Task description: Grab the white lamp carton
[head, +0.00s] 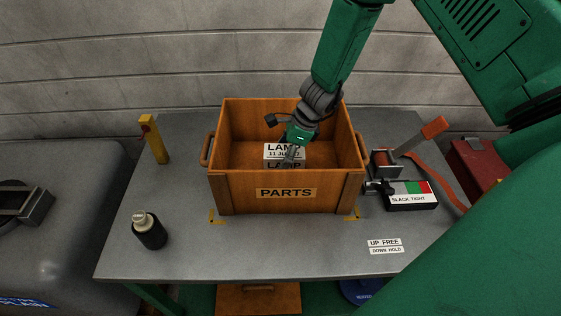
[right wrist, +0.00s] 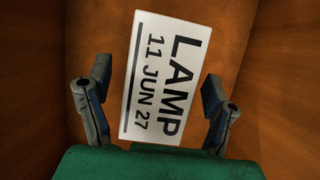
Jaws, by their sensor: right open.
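The white lamp carton (head: 272,151) lies inside the wooden PARTS crate (head: 224,192), with its printed face up. My left gripper is not in view.
On the grey table (head: 180,260) stand a dark bottle (head: 149,232) and a yellow post (head: 154,140) at left. A BLACK TIGHT box (head: 408,199) and an orange-handled lever (head: 420,137) are at right.

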